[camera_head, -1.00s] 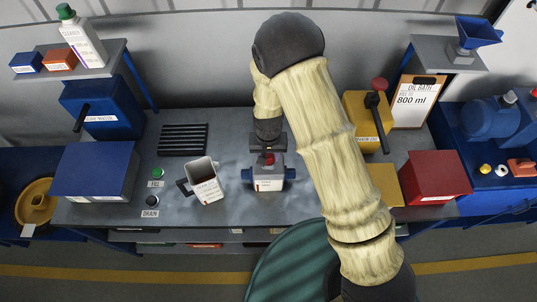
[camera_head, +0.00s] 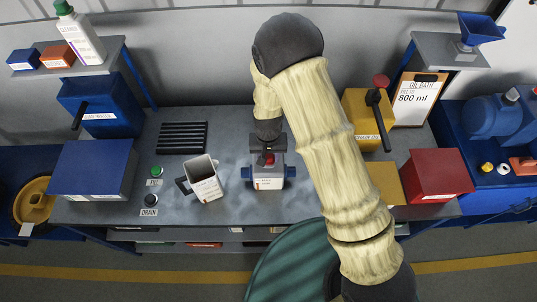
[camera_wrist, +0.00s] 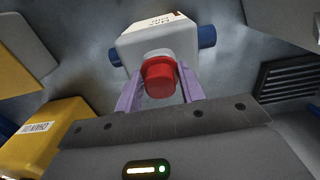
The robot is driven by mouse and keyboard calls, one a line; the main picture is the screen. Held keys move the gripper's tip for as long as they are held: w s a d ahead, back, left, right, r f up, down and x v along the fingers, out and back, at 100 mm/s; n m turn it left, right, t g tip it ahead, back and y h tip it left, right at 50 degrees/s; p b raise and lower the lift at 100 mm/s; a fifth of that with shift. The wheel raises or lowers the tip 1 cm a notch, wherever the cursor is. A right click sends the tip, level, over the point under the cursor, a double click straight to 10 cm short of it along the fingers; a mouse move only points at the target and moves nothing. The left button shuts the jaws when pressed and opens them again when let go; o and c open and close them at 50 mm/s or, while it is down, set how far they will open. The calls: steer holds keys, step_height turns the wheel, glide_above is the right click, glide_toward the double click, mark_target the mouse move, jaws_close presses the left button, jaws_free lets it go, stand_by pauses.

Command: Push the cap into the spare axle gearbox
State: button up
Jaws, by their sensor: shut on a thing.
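The spare axle gearbox (camera_head: 268,184) is a small white box with blue stubs on both sides, standing on the bench near the middle. It also shows at the top of the wrist view (camera_wrist: 155,42). The red cap (camera_wrist: 160,79) is between the fingers of my gripper (camera_wrist: 160,84), right at the gearbox. In the head view the cap (camera_head: 268,159) shows as a red spot at the gearbox's top. My gripper (camera_head: 268,157) is shut on it. I cannot tell how deep the cap sits in the opening.
A grey measuring jug (camera_head: 205,186) stands left of the gearbox, with a black slotted grate (camera_head: 182,138) behind it. A yellow machine with a lever (camera_head: 362,118) and a red box (camera_head: 436,176) are to the right. The bench front between is clear.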

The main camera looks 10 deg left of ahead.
steer(key=shift+f, duration=0.25)
steer(key=o, duration=1)
steer(key=shift+o, duration=0.2)
steer(key=shift+r, duration=0.1)
step_height(320, 180, up, 17)
steer(key=b, duration=0.4)
steer(key=shift+r, duration=0.15)
steer(key=s+d+r+m+t, duration=0.1)
steer(key=s+d, duration=0.2)
steer(key=d, duration=1)
steer(key=s+d+r+m+t, duration=0.1)
steer(key=s+d, duration=0.3)
steer(key=d, duration=0.8)
steer(key=shift+d+r+m+t, duration=0.3)
steer(key=shift+d+r, duration=0.05)
steer(key=shift+r, duration=0.1)
